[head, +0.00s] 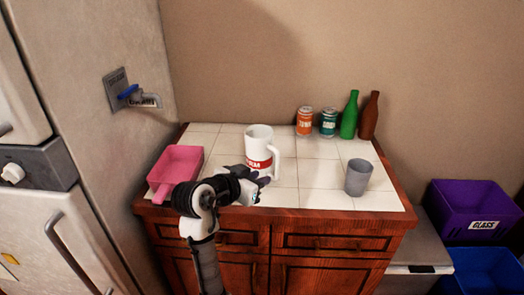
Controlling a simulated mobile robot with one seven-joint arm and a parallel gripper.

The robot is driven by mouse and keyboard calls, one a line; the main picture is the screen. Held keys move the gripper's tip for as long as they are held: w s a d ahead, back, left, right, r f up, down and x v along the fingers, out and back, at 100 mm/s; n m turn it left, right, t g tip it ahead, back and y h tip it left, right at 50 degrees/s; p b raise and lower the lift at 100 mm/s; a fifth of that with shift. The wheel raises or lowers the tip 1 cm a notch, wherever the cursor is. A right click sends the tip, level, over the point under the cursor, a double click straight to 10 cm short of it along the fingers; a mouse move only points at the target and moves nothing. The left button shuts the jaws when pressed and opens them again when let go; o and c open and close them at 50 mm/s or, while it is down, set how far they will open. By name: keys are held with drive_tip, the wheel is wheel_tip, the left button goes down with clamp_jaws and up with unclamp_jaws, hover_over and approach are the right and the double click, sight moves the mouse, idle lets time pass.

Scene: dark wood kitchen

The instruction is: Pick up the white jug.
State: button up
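The white jug (258,141) stands upright on the white tiled counter (312,172), left of its middle. It has a red band with white lettering and a handle on its right side. My gripper (257,181) is at the lower front of the jug, near its base, and overlaps it in the view. I cannot tell whether the gripper touches the jug or how far apart its fingers are. My arm hides part of the counter's front edge, and the gripper hides the jug's lower part.
A pink tub (178,160) is left of my gripper. A grey cup (358,177) stands at the right front. An orange can (304,121), a teal can (328,122), a green bottle (350,115) and a brown bottle (369,116) stand at the back. Tiles between jug and cup are clear.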

sight(276, 173)
drive_tip(key=p+x, duration=0.1)
drive_tip(key=x, duration=0.6)
drive_tip(key=shift+r, duration=0.1)
drive_tip(key=p+x, duration=0.2)
drive_tip(key=x, duration=0.3)
drive_tip(key=shift+s, duration=0.15)
clamp_jaws()
